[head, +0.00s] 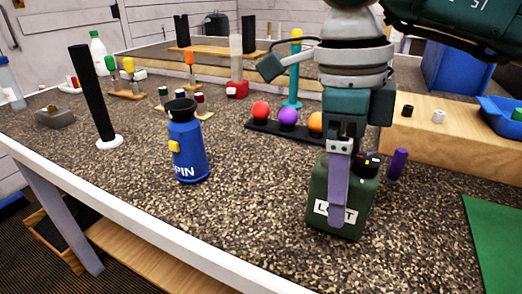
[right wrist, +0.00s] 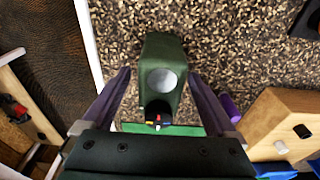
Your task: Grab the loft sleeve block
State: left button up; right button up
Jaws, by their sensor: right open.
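The loft sleeve block (head: 322,190) is a dark green upright block with a white label reading LOFT, standing on the speckled table right of centre in the head view. In the right wrist view the block (right wrist: 162,55) lies between the two spread fingers (right wrist: 159,75), with a gap on each side. My left gripper is not in view.
A blue bottle-shaped block reading PIN (head: 188,150) stands to the left. A dark rack with coloured balls (head: 288,117) is behind. A purple peg (head: 397,163) stands close on the right, near a wooden block (head: 440,140). A green mat (head: 495,235) lies at right. The front table is clear.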

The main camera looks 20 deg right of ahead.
notch_tip(320, 180, down, 4)
jog(key=shift+s+d+r, duration=0.1)
grip_shut()
dwell(0.8)
